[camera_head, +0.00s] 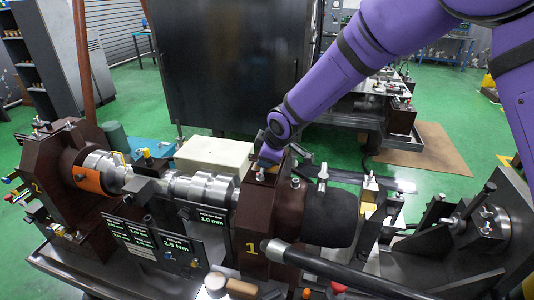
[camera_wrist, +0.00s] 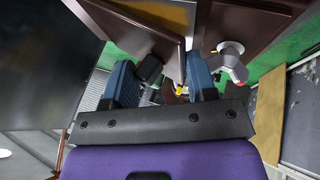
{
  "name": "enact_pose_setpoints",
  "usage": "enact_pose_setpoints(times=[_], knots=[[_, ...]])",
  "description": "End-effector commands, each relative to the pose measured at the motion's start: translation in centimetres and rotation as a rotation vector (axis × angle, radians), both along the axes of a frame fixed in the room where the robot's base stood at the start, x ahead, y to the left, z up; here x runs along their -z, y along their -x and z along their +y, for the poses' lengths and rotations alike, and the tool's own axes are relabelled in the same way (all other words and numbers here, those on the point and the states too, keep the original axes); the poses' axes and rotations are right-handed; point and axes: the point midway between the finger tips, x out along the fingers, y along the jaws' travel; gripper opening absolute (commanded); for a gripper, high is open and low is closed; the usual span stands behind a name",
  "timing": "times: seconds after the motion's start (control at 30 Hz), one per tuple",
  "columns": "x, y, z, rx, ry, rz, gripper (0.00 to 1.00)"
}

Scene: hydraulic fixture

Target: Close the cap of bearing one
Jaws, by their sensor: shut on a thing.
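Bearing one (camera_head: 262,215) is the dark brown block marked with a yellow "1", around the silver shaft (camera_head: 207,188). Its brown cap (camera_head: 262,178) is at the top of the block, partly hidden by my gripper (camera_head: 268,158). My gripper is at the cap's upper edge. In the wrist view its two blue fingers (camera_wrist: 161,82) stand either side of a brown part of the cap (camera_wrist: 165,42) and a small black piece. The exact contact is hard to see, as is whether the cap sits flush.
A second brown bearing block (camera_head: 55,165) marked "2" stands at the left. A black cylinder (camera_head: 330,215) adjoins bearing one on the right, and a long black bar (camera_head: 330,268) crosses in front. Display panels (camera_head: 150,240) stand at the front left. A beige box (camera_head: 213,155) is behind the shaft.

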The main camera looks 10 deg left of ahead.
Motion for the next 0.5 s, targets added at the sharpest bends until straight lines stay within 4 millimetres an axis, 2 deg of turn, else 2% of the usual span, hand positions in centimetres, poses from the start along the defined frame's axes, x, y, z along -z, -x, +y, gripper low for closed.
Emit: enact_pose_setpoints(times=[0.17,0.2,0.5], knots=[[-0.1,-0.09,0.05,-0.001,-0.002,-0.003,0.09],[-0.11,-0.1,0.05,-0.001,-0.002,-0.004,0.54],[-0.33,-0.1,-0.02,-0.001,-0.003,-0.004,0.54]])
